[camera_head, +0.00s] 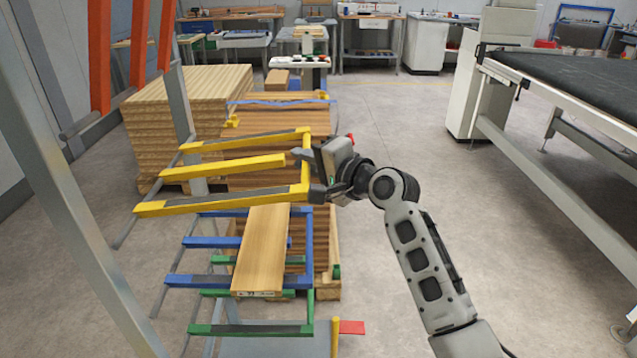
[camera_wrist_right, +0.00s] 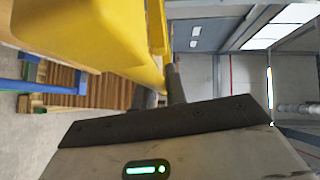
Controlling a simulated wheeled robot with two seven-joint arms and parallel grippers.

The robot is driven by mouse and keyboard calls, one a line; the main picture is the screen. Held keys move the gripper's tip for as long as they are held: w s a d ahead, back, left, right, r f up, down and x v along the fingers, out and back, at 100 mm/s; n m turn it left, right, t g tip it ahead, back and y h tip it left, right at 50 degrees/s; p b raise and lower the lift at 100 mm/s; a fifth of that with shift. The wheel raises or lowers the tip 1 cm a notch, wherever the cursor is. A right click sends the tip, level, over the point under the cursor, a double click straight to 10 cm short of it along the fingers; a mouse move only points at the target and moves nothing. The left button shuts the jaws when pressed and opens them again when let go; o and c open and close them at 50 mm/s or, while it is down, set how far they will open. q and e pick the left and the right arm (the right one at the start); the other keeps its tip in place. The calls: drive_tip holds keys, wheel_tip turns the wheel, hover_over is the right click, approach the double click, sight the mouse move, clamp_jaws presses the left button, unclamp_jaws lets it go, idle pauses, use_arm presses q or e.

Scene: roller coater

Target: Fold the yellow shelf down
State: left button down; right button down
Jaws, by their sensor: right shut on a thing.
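The yellow shelf (camera_head: 222,205) is a frame of several yellow bars on the rack at the left. It stands out roughly level from the rack, above the blue shelf (camera_head: 195,282). My right gripper (camera_head: 308,176) is at the shelf's outer right end and is shut on its end bar. In the right wrist view the yellow bar (camera_wrist_right: 95,35) fills the upper left, close to the fingers. The fingertips are partly hidden behind the bar and the gripper body. My left gripper is not in view.
A wooden board (camera_head: 262,250) lies on the blue shelf. A green shelf (camera_head: 250,330) is below. Orange shelves (camera_head: 100,55) stand upright above. Stacked wooden boards (camera_head: 185,105) are behind the rack. A conveyor table (camera_head: 580,85) is at the right, with clear floor between.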

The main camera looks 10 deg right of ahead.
drive_tip(key=shift+r, duration=0.2)
drive_tip(key=c, duration=1.4)
unclamp_jaws()
drive_tip(key=b+v, duration=0.1)
drive_tip(key=v, duration=1.4)
drive_tip(key=shift+s+d, duration=0.25)
drive_tip(key=shift+d, duration=0.1)
